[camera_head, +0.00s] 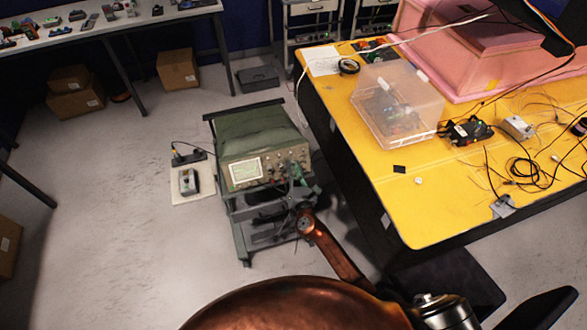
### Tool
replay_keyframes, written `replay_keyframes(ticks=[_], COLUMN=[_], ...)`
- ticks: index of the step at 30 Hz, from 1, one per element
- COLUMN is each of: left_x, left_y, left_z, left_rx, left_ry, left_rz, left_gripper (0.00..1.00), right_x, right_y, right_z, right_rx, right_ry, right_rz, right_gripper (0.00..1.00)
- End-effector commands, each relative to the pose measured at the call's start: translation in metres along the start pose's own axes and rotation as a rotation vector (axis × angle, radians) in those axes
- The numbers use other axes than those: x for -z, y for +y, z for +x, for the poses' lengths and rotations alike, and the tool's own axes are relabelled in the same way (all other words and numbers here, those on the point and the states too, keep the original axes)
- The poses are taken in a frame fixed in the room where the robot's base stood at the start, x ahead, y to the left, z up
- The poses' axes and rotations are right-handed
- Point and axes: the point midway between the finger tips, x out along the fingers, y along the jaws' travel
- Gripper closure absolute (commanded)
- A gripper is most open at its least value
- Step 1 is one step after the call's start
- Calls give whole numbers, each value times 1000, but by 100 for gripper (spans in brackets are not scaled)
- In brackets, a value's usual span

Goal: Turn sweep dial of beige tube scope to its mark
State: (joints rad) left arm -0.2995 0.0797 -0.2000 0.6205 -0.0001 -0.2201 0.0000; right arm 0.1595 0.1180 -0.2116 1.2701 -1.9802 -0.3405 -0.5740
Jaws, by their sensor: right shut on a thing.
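The beige tube scope (262,130) stands on a cart, with a greenish top and a beige front panel. Its small lit screen (245,171) is at the left of the panel, with several knobs to the right. My right gripper (294,174) is at the right part of this panel, at the end of my copper arm. It is shut on what looks like the sweep dial, which the fingers mostly hide. The dial's mark and pointer are too small to tell. My left gripper is not in view.
A yellow table (375,175) stands close on the right, with a clear plastic box (397,105), cables and small devices. A small grey device (189,181) sits on a pale board left of the cart.

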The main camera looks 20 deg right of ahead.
Motion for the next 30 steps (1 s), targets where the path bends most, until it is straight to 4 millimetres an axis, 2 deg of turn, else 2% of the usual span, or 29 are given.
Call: replay_keyframes(ticks=[12,29,30], left_x=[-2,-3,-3], left_y=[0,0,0], left_z=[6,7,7], left_rx=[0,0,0], left_ry=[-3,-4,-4], left_rz=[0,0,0], left_gripper=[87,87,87], right_x=[2,2,2], right_y=[3,4,4], right_z=[-1,-1,-1], right_rx=[64,74,74], right_ry=[-1,-1,-1], right_rz=[204,238,238], right_gripper=[100,100,82])
